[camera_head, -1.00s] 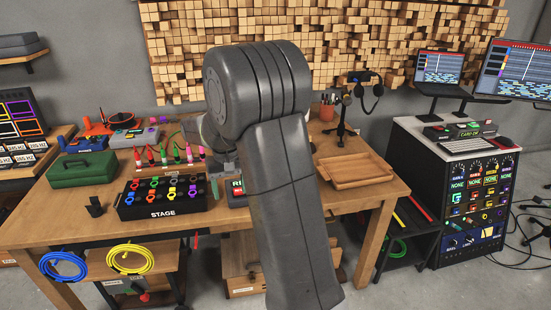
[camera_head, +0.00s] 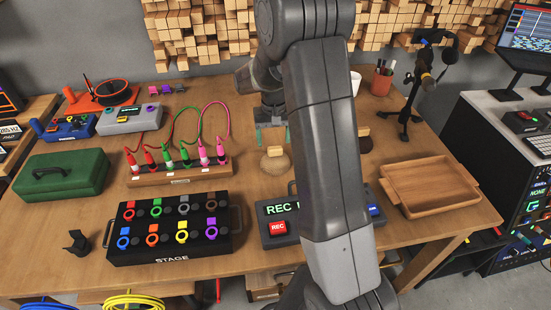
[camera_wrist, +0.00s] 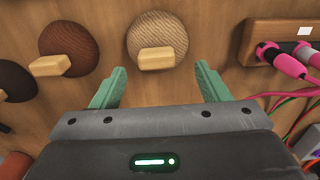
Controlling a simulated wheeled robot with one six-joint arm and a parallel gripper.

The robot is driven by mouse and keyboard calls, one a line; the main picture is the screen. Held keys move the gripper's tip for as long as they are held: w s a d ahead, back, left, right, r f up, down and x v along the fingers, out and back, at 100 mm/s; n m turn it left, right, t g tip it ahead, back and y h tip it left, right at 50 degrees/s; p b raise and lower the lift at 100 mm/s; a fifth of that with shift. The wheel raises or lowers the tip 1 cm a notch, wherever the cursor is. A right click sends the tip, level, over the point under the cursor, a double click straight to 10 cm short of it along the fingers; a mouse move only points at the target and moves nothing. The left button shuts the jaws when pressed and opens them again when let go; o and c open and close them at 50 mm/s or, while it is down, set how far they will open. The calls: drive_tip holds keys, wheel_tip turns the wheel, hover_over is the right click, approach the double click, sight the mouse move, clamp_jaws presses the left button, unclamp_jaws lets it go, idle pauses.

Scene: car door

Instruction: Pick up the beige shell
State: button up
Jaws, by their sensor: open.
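The beige shell (camera_wrist: 158,30) is a woven-looking dome with a pale wooden block on its near edge. It sits on the wooden table at the top middle of the wrist view. In the head view the beige shell (camera_head: 273,167) is beside my arm, partly hidden by it. My gripper (camera_wrist: 161,82) is open and empty, its two green fingers spread. The shell lies ahead of the fingertips, roughly centred between them. In the head view my gripper (camera_head: 273,137) is just behind the shell. I cannot tell its exact height above the table.
A reddish-brown shell (camera_wrist: 69,42) and a dark shell (camera_wrist: 14,82) lie left of the beige one in the wrist view. A wooden plug rack (camera_wrist: 262,42) with pink plugs is close on the right. In the head view, a wooden tray (camera_head: 432,187) stands right.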

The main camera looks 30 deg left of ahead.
sight(275, 147)
drive_tip(key=shift+d+f, duration=0.1)
drive_tip(key=shift+f, duration=0.4)
drive_tip(key=shift+w+f+p, duration=0.15)
drive_tip(key=shift+f+p, duration=0.05)
drive_tip(key=shift+f, duration=1)
drive_tip(key=shift+w+f+p, duration=0.1)
drive_tip(key=shift+f+p, duration=0.05)
drive_tip(key=shift+f, duration=1)
drive_tip(key=c, duration=1.1)
